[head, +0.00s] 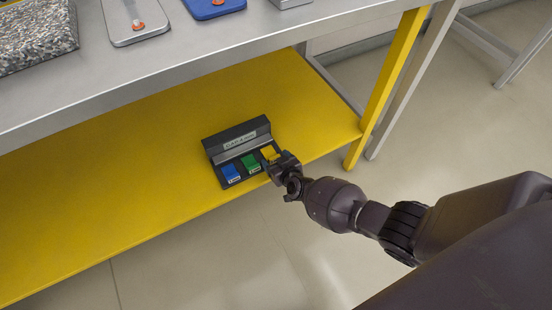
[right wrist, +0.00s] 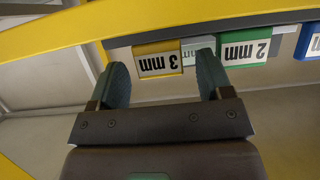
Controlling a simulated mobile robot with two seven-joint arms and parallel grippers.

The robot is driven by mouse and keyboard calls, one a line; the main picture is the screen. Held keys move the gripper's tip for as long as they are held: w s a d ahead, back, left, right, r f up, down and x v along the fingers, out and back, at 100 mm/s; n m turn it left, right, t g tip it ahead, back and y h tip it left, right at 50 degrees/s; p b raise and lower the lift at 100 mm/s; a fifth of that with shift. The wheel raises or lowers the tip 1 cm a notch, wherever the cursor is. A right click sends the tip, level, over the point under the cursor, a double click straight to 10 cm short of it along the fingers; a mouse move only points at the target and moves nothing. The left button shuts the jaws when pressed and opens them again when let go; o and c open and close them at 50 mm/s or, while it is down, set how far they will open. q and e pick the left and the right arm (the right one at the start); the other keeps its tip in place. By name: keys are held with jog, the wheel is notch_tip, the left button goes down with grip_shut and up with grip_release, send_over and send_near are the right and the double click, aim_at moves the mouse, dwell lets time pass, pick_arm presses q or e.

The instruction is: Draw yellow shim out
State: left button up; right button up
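The yellow shim (head: 269,153), marked "3 mm", sits in the right slot of a dark holder (head: 211,147) on the yellow lower shelf. In the right wrist view, the yellow shim (right wrist: 158,60) shows upside down between my fingertips, with a gap on each side. My right gripper (head: 278,162) is open and at the front of the yellow shim; it also shows in the right wrist view (right wrist: 162,66). I cannot tell how far the fingers reach along the shim. My left gripper is not in view.
A green shim (head: 251,163), marked "2 mm", and a blue shim (head: 231,173) sit left of the yellow one in the holder. The grey tabletop (head: 190,50) overhangs the shelf (head: 110,190). A yellow leg (head: 388,90) stands at the right. The shelf left of the holder is clear.

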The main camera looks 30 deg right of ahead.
jog(key=shift+r, duration=0.1)
jog(key=shift+s+r+p, duration=0.25)
jog(key=shift+r+p, duration=0.05)
jog(key=shift+p, duration=0.05)
pick_arm(q)
jog(key=p, duration=0.2)
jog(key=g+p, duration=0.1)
jog(key=p, duration=0.1)
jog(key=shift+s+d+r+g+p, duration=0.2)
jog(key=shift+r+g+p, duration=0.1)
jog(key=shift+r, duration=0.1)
pick_arm(e)
jog(key=v, duration=1)
jog(key=shift+f, duration=0.2)
jog(key=shift+s, duration=0.1)
